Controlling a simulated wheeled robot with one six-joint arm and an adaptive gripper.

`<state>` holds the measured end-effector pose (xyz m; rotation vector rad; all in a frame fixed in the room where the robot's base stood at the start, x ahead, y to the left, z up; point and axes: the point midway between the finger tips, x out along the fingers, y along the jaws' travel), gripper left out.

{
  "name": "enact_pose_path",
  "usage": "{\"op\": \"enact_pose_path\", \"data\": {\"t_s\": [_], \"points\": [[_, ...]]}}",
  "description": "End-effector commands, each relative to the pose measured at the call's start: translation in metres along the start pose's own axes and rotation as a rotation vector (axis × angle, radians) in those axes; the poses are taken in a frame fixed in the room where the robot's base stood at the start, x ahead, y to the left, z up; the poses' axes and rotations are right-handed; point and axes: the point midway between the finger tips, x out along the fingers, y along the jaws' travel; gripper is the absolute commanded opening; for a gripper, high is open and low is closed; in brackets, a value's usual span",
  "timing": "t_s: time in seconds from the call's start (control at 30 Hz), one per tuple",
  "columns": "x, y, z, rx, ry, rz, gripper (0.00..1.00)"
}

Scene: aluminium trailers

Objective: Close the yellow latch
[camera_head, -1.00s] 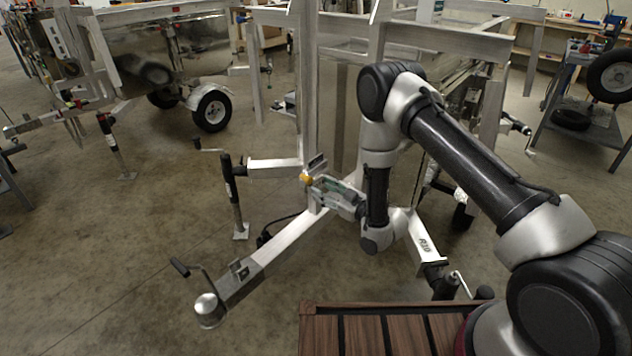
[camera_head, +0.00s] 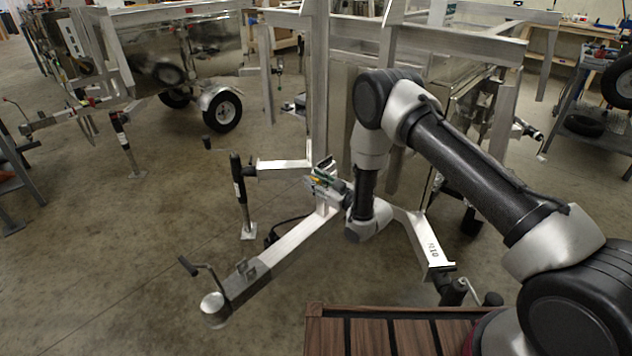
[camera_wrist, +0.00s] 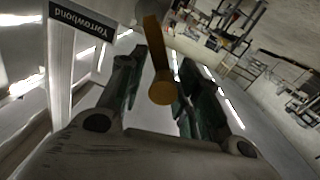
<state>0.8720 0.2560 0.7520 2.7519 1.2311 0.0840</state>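The yellow latch (camera_wrist: 161,88) shows in the wrist view as a short bar with a rounded near end. It lies between the two green-padded fingers of my gripper (camera_wrist: 164,65), which are apart with gaps visible beside the latch. It sits nearer the right finger; I cannot tell whether they touch. In the head view my gripper (camera_head: 318,183) is at the trailer frame's upright post, just above the tongue. Only a small bit of yellow shows there, and the rest of the latch is hidden by the gripper.
A metal post with a dark label (camera_wrist: 75,18) stands close left of my gripper in the wrist view. Another trailer (camera_head: 170,50) stands at the back left. Open floor lies left.

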Motion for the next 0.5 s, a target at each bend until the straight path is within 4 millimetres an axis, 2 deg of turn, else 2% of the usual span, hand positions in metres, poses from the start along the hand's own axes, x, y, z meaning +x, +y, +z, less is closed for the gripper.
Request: {"op": "enact_pose_path", "data": {"t_s": [0.03, 0.13, 0.5], "points": [[0.0, -0.0002, -0.0001, 0.0, 0.0, -0.001, 0.18], [0.0, -0.0004, 0.0, 0.0, 0.0, -0.001, 0.0], [-0.0005, -0.0023, 0.0017, 0.003, -0.004, -0.005, 0.0]]}}
